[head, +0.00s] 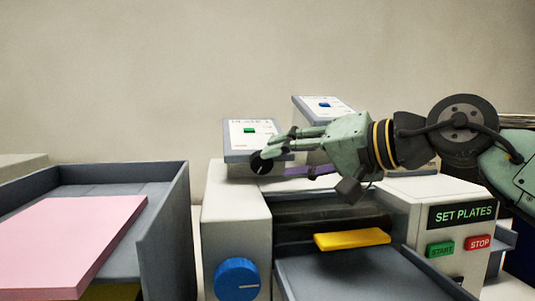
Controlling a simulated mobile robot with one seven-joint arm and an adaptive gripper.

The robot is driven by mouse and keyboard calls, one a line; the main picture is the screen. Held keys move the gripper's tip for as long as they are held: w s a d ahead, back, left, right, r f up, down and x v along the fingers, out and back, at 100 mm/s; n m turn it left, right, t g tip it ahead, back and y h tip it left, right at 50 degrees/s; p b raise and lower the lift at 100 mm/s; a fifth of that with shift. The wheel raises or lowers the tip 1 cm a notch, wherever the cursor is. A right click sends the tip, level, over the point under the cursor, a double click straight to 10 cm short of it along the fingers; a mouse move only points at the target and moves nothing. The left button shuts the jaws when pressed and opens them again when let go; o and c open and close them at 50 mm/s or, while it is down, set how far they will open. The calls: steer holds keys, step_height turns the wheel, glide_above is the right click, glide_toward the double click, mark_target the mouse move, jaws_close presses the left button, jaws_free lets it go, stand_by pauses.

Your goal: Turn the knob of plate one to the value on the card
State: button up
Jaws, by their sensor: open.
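The plate one panel (237,142) is a tilted white board with a grey edge, a green patch and lettering too small to read fully. Whether the fingers touch the knob I cannot tell. A second tilted panel (342,103) with a blue patch stands behind, partly hidden by my gripper. I cannot make out a card value.
The white machine (225,205) below carries a blue knob (237,279), a yellow bar (352,240) and a grey feed tray (345,278). Right are START (440,249) and STOP (478,243) buttons. A grey bin (165,225) with a pink stack (70,240) stands left.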

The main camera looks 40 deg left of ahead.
mark_target(267, 162)
steer(key=p+x, duration=0.1)
steer(key=x, duration=0.4)
steer(key=shift+d, duration=0.1)
